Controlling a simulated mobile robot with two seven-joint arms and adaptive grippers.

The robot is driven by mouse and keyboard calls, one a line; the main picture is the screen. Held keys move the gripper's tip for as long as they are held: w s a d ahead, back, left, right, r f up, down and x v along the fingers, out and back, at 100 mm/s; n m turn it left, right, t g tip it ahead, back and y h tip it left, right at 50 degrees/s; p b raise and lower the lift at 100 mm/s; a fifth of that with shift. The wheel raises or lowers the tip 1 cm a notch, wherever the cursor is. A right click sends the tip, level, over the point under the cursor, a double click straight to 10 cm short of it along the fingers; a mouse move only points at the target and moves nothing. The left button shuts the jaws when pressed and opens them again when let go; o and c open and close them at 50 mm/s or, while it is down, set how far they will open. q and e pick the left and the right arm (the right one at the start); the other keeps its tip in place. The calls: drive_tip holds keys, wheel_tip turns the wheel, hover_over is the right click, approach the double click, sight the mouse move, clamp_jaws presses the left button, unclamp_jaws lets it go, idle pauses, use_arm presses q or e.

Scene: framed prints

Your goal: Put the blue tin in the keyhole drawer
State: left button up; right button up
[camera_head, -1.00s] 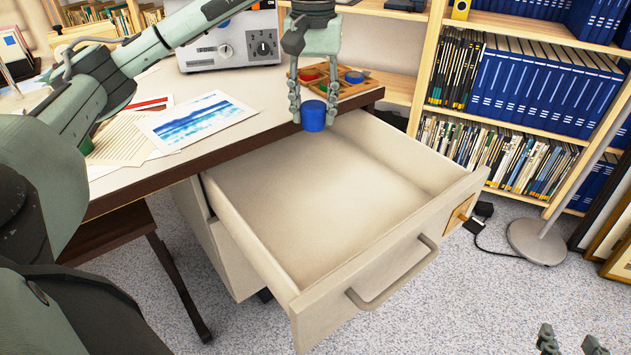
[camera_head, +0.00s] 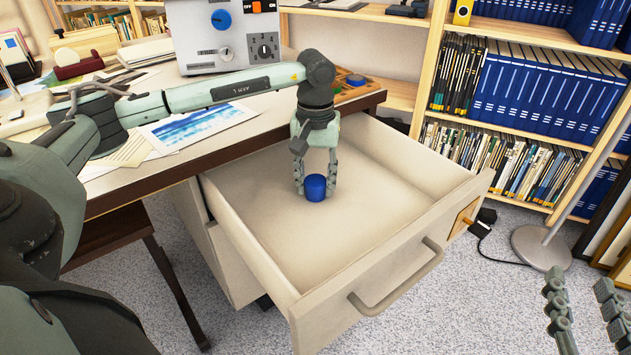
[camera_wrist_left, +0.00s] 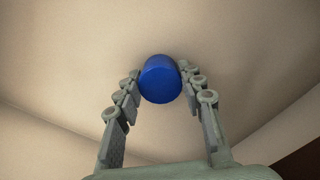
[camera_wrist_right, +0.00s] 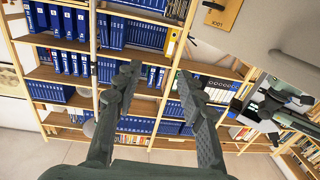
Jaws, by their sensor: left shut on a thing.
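The blue tin (camera_head: 315,188) is between the fingertips of my left gripper (camera_head: 315,190), which is shut on it inside the open drawer. In the left wrist view the blue tin (camera_wrist_left: 160,80) sits between both fingers, with the pale drawer interior behind it. I cannot tell whether it touches the drawer floor. The drawer (camera_head: 270,250) is pulled well out and otherwise looks empty. A brass plate (camera_head: 463,218) is on its front, beside the handle. My right gripper (camera_head: 588,318) is at the lower right of the head view; in the right wrist view (camera_wrist_right: 157,85) its fingers are apart and empty.
The desk (camera_head: 120,195) stands above the drawer, with a blue seascape print (camera_head: 200,122), papers and a grey dial box (camera_head: 225,45). A bookshelf (camera_head: 515,120) is at the right. A lamp base (camera_head: 541,247) stands on the carpet right of the drawer.

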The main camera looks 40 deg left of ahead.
sight(316, 180)
drive_tip(key=shift+r, duration=0.1)
use_arm(q)
drive_tip(key=o, duration=1.2)
drive_tip(key=shift+c, duration=0.2)
use_arm(e)
drive_tip(key=shift+s+a+r, duration=0.1)
drive_tip(key=shift+a+r, duration=0.1)
drive_tip(key=shift+r, duration=0.3)
use_arm(q)
drive_tip(key=shift+r, duration=0.15)
wheel_tip(316, 180, up, 12)
drive_tip(key=p, duration=0.1)
use_arm(e)
drive_tip(key=d+f+g+h, duration=0.2)
drive_tip(key=d+f+g, duration=0.1)
drive_tip(key=f, duration=0.4)
drive_tip(key=shift+d+f, duration=0.15)
drive_tip(key=shift+d, duration=0.2)
drive_tip(key=shift+s, duration=0.1)
